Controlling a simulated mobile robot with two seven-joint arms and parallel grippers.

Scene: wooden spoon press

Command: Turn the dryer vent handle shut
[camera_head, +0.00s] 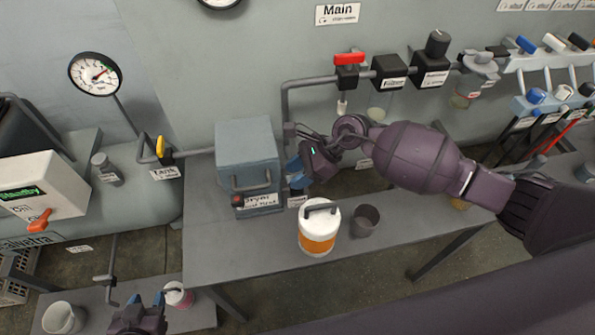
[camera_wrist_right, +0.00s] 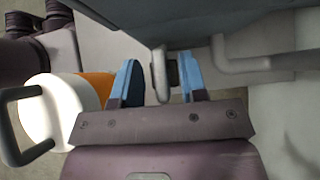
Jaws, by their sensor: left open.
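The dryer (camera_head: 247,150) is a blue-grey box with a bar handle on its front, standing on the bench left of my right gripper (camera_head: 294,173). In the right wrist view, a small light-grey lever (camera_wrist_right: 160,76), apparently the vent handle, sticks out from the dryer's side (camera_wrist_right: 160,20). The blue fingers of my right gripper (camera_wrist_right: 160,75) are apart, on either side of this lever, with gaps showing. In the head view my gripper hides the lever. My left gripper (camera_head: 143,300) is at the bottom left, its blue fingers apart, near a pink-and-white cup.
A white-lidded orange container (camera_head: 318,232) stands on the bench (camera_head: 215,262) just below my right gripper, with a dark cup (camera_head: 365,219) beside it. A yellow-handled valve (camera_head: 161,147) is on the pipe left of the dryer. A red-handled valve (camera_head: 349,59) is above.

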